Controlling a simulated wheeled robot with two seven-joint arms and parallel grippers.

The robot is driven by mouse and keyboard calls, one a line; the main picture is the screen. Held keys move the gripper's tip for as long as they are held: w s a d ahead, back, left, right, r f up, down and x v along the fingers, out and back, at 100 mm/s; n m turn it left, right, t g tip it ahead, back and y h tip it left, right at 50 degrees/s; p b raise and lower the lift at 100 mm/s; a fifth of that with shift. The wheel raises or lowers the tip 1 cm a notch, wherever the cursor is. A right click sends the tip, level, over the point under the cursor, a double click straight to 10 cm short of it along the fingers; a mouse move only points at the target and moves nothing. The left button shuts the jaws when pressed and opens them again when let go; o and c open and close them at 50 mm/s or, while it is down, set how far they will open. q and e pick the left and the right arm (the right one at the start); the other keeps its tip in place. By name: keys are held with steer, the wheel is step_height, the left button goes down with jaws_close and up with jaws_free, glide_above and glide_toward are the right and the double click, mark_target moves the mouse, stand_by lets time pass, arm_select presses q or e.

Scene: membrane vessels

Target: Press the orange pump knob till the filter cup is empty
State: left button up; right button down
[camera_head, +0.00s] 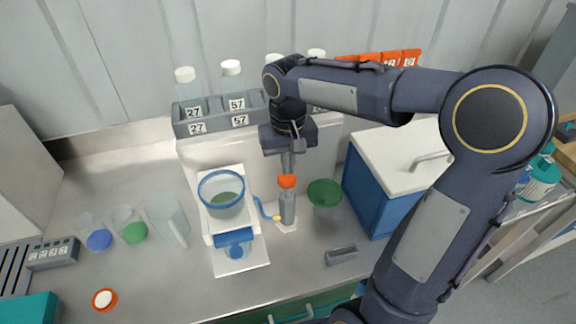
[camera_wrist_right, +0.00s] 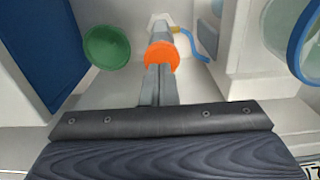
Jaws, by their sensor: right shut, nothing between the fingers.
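The orange pump knob (camera_head: 287,181) tops an upright grey pump (camera_head: 287,208) at the middle of the bench; the knob also shows in the right wrist view (camera_wrist_right: 161,55). My right gripper (camera_head: 287,170) is shut and empty, pointing down with its fingertips at the top of the knob; whether they touch it I cannot tell. In the wrist view its fingers (camera_wrist_right: 160,72) overlap the knob's near edge. The clear filter cup (camera_head: 222,190) with a blue rim sits in a white stand left of the pump, with a greenish area low inside it. My left gripper is not in view.
A blue tube (camera_head: 262,208) joins the stand and pump. Numbered racks with bottles (camera_head: 232,75) stand behind. Clear vessels (camera_head: 168,220) stand at left. A grey block (camera_head: 341,255) lies in front.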

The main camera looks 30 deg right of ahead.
mark_target(288, 178)
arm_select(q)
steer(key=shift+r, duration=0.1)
arm_select(e)
steer(key=shift+f, duration=0.85)
